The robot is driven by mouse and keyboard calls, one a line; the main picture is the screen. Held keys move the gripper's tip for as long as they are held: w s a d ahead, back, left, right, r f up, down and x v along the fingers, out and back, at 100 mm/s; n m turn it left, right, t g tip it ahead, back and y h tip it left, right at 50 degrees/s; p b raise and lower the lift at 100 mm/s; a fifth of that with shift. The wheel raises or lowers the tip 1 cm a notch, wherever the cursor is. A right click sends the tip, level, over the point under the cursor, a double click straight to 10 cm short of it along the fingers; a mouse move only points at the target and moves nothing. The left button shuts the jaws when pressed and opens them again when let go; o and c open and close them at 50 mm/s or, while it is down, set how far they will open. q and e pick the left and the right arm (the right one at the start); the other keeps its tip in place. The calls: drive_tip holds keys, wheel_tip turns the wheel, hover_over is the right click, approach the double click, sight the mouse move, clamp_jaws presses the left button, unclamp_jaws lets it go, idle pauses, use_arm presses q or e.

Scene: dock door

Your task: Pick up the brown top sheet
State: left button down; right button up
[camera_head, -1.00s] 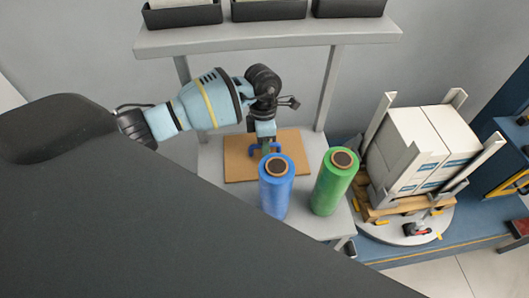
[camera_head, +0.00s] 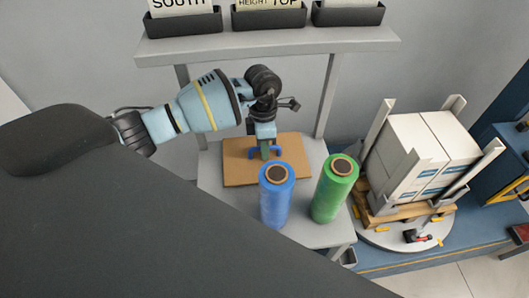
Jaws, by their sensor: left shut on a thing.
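The brown top sheet (camera_head: 237,173) is a flat board on the grey table behind two wrapped rolls. A small blue handle (camera_head: 279,153) stands at its middle. My left gripper (camera_head: 265,152) reaches down over the sheet from above and is shut on this handle. The sheet looks flat and level; I cannot tell whether any gap lies under it. The blue roll hides a little of its front edge. My right gripper is not in view.
A blue roll (camera_head: 275,203) and a green roll (camera_head: 333,195) stand upright close in front of the sheet. A grey shelf (camera_head: 270,43) with labelled black bins runs above the table. At right, white boxes (camera_head: 412,150) stand on a pallet between corner posts.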

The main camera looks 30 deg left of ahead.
use_arm(q)
wheel_tip(320, 180, up, 8)
drive_tip(key=shift+r, duration=0.1)
idle(0.4)
